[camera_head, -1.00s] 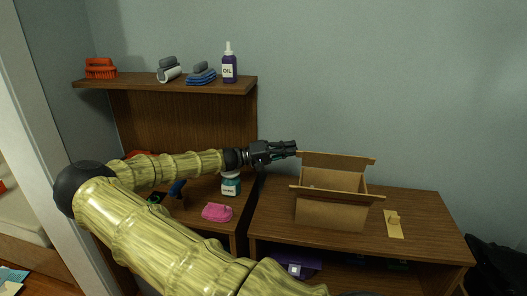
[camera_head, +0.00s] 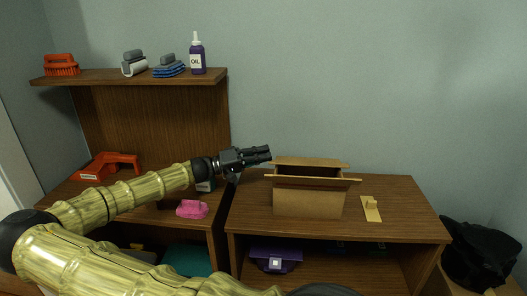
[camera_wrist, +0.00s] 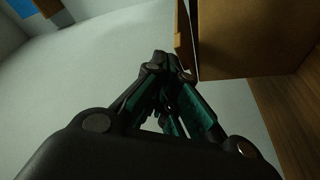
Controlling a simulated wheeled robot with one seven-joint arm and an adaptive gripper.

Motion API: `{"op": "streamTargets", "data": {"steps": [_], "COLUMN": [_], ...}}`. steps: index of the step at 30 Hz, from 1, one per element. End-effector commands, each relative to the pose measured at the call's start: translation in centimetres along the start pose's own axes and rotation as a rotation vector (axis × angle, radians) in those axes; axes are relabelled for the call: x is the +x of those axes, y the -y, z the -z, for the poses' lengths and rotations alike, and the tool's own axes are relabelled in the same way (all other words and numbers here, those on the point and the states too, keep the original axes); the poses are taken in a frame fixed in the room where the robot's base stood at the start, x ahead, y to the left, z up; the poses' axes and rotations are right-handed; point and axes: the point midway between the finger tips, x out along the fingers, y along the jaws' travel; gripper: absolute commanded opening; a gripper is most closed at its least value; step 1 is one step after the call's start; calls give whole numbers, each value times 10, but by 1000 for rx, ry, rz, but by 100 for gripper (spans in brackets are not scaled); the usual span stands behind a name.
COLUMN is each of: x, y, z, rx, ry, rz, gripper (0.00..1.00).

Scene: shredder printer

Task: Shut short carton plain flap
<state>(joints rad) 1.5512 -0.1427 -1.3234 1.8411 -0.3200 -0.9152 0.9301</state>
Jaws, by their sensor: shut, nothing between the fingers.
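The short brown carton (camera_head: 308,202) stands on the right cabinet top. Its far flap (camera_head: 312,162) rises at the back, and its near flap (camera_head: 315,180) sticks out along the front rim. I cannot tell which one is the plain flap. My gripper (camera_head: 269,154) is shut and empty, beside the far flap's left end at about its height; contact cannot be told. In the wrist view my shut fingers (camera_wrist: 165,62) point toward the carton's side (camera_wrist: 250,38), with a flap edge (camera_wrist: 184,42) just beyond the fingertips. The carton's inside is mostly hidden.
A yellow piece (camera_head: 371,208) lies right of the carton on the cabinet top (camera_head: 405,212). A pink object (camera_head: 192,209) and an orange tool (camera_head: 108,164) lie on the left unit. An oil bottle (camera_head: 197,55) stands on the upper shelf. The space above the carton is clear.

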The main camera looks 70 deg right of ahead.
Motion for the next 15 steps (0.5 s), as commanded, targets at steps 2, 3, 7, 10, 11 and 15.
{"op": "streamTargets", "data": {"steps": [2,3,7,10,11,15], "x": [-2,-2,-3,-4,-4,-4], "y": [3,3,6,7,8,9], "z": [-4,-5,-9,-11,-12,-13], "rx": [0,0,1,1,1,1], "ry": [-1,-1,0,0,0,0], "rz": [0,0,0,0,0,0], "gripper": [0,0,0,0,0,0]}}
